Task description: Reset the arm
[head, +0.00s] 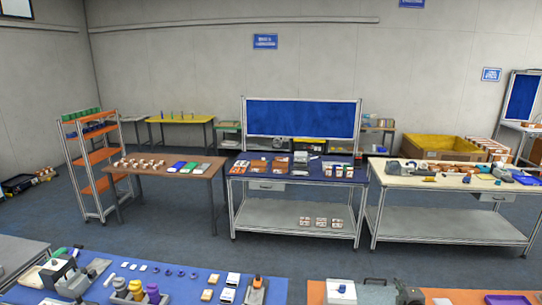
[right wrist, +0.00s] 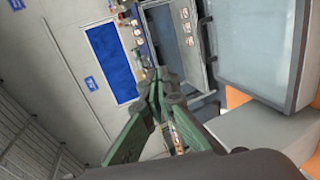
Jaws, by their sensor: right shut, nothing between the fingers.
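My right gripper (right wrist: 159,76) shows in the right wrist view. Its green fingers come together at the tips, and nothing is held between them. It points out over the room, with the blue board (right wrist: 110,63) and a work table (right wrist: 188,55) beyond it, and touches nothing that I can make out. In the head view I cannot clearly pick out either gripper. My left gripper does not show in either view.
A near table with a blue mat (head: 190,290) holds small parts and tools. An orange-topped table (head: 455,297) stands at the near right. Farther back are a brown table (head: 190,172), a blue-topped bench (head: 240,174) and a cream-topped bench (head: 400,181). Grey floor (head: 190,240) lies clear between.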

